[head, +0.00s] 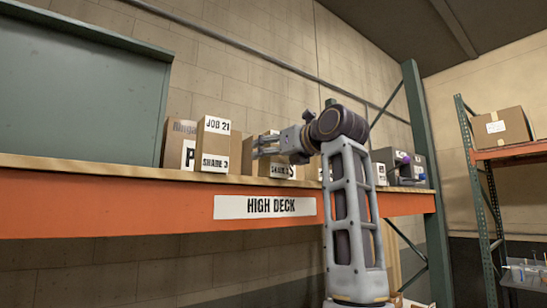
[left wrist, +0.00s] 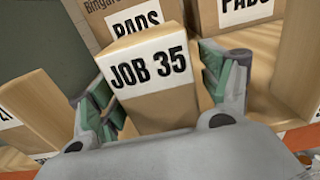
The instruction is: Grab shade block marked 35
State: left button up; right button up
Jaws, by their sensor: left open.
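The block marked JOB 35 (left wrist: 150,72) stands between the two green-padded fingers of my left gripper (left wrist: 162,98) in the left wrist view. The fingers are spread, one on each side of it; I cannot tell whether either touches it. In the head view my left gripper (head: 268,146) is up at the shelf, in front of a cardboard block with a SHADE label (head: 284,171). The gripper hides this block's upper part, and its number is not clear. My right gripper is not in view.
A JOB 21 block (head: 215,145) stands to the left on the orange HIGH DECK shelf (head: 130,207). PADS boxes (left wrist: 133,20) stand behind the JOB 35 block. Dark bins (head: 405,168) are further right, before a green upright (head: 428,180).

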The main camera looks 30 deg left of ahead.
pick_arm(q)
jog(key=c, duration=1.3)
jog(key=shift+o, duration=0.2)
jog(key=shift+r, duration=0.15)
jog(key=shift+r, duration=4.85)
